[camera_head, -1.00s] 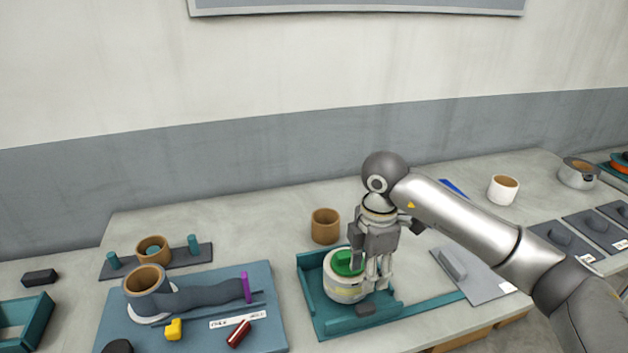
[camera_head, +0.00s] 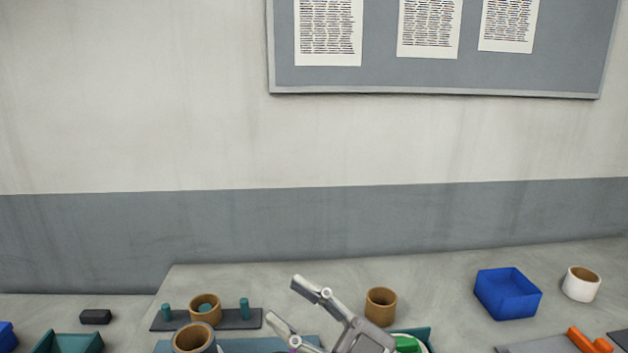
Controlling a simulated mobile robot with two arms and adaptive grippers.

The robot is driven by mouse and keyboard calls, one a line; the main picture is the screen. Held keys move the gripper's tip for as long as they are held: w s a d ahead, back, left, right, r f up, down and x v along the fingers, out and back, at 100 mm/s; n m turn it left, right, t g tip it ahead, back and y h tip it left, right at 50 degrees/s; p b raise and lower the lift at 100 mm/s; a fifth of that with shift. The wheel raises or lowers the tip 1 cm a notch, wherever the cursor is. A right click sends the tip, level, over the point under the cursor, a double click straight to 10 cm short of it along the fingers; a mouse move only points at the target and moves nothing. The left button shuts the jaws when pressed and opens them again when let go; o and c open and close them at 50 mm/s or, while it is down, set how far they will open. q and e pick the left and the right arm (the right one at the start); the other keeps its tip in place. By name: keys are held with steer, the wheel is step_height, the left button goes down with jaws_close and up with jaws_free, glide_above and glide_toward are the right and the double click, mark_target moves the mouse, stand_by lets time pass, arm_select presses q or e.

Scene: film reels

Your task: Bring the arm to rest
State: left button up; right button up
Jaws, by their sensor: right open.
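My right gripper (camera_head: 285,300) shows at the bottom centre, with its two fingers spread apart and pointing up and left. Nothing is between the fingers. It is in front of the worktable and left of a brown cup (camera_head: 381,306). The rest of my right arm is below the frame. The green-topped round piece (camera_head: 408,344) shows only in part at the bottom edge, by a teal tray (camera_head: 426,334). The gripper is apart from it, to its left. My left gripper is not in view.
A blue box (camera_head: 508,293) and a white cup (camera_head: 581,284) stand at right. A dark pegged rack (camera_head: 234,321) bears a brown ring (camera_head: 205,308); a brown cylinder (camera_head: 194,338) is in front. A black block (camera_head: 96,317) and a teal bin (camera_head: 68,342) are at left.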

steer(key=w+d+f+m+t+h, duration=0.3)
steer(key=d+m+t+h, duration=0.3)
steer(key=m+h, duration=0.1)
steer(key=w+d+f+m+t+h, duration=0.3)
steer(key=d+m+t+h, duration=0.2)
steer(key=d+m+h, duration=0.25)
steer(key=s+d+f+m+g+h, duration=0.3)
steer(key=d+f+m+g+h, duration=0.25)
steer(key=f, duration=0.65)
steer(key=s+d+f+n+g, duration=0.2)
steer(key=s+f+g, duration=0.4)
steer(key=s+f, duration=0.45)
steer(key=s+d+f+n+g, duration=0.15)
steer(key=s+f+g, duration=0.5)
steer(key=s, duration=0.75)
steer(key=s+d+f+x, duration=0.1)
steer(key=s+x, duration=0.2)
steer(key=x, duration=1)
steer(key=s+x, duration=0.3)
steer(key=x, duration=0.9)
steer(key=s+d+f, duration=0.2)
steer(key=s+f, duration=0.6)
steer(key=s+d+f+g, duration=0.1)
steer(key=s+d+f, duration=0.1)
steer(key=s+f, duration=0.7)
steer(key=shift+f+g+h, duration=0.2)
steer(key=shift+g+h, duration=0.1)
